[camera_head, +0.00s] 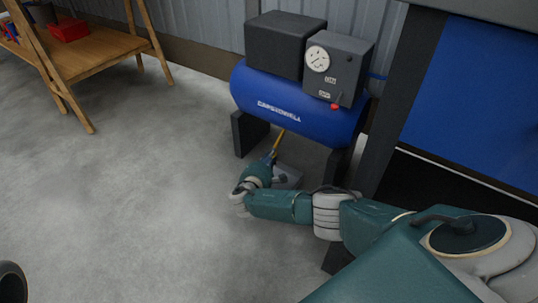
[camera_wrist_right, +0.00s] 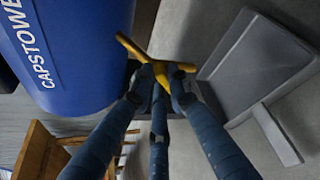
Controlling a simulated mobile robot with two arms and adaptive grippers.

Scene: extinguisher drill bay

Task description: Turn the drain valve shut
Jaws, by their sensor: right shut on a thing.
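The drain valve's yellow handle (camera_head: 277,143) shows below the blue compressor tank (camera_head: 300,112). In the right wrist view the yellow handle (camera_wrist_right: 135,47) lies slantwise beside the tank (camera_wrist_right: 70,50). My right gripper (camera_head: 273,157) reaches in low under the tank from the front. In the right wrist view the blue-grey fingers of that gripper (camera_wrist_right: 158,82) are closed around the yellow piece, which hides part of it. The valve body is mostly hidden.
The tank's dark legs (camera_head: 249,135) stand on either side. A wooden shelf (camera_head: 95,58) stands at the far left. The concrete floor at left is clear.

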